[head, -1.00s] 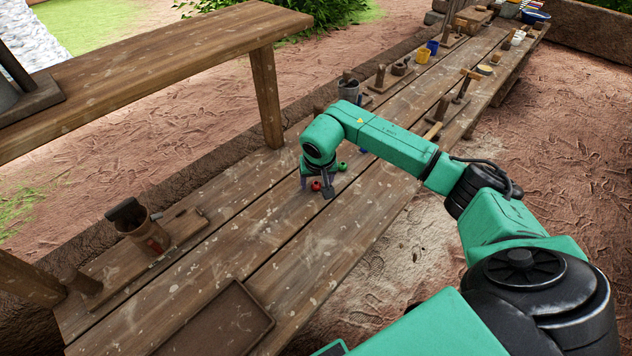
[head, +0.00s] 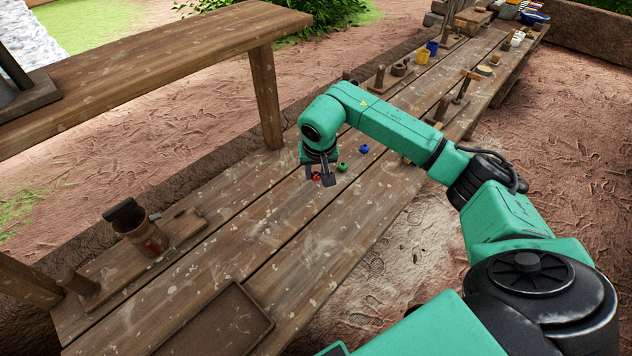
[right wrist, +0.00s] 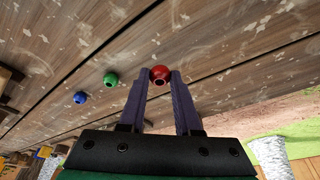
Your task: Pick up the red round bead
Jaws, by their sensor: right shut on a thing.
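The red round bead (right wrist: 160,75) is between the two fingertips of my right gripper in the right wrist view, and both fingers touch it. In the head view the red bead (head: 316,177) shows partly behind a finger of my right gripper (head: 318,176), above the wooden bench. The right gripper is shut on the bead and points down. A hole shows in the bead's side in the right wrist view. My left gripper is not in view.
A green bead (head: 342,167) and a blue bead (head: 364,148) lie on the bench (head: 300,245) beyond the gripper. A shallow brown tray (head: 262,308) is at the near end. The bench between is clear.

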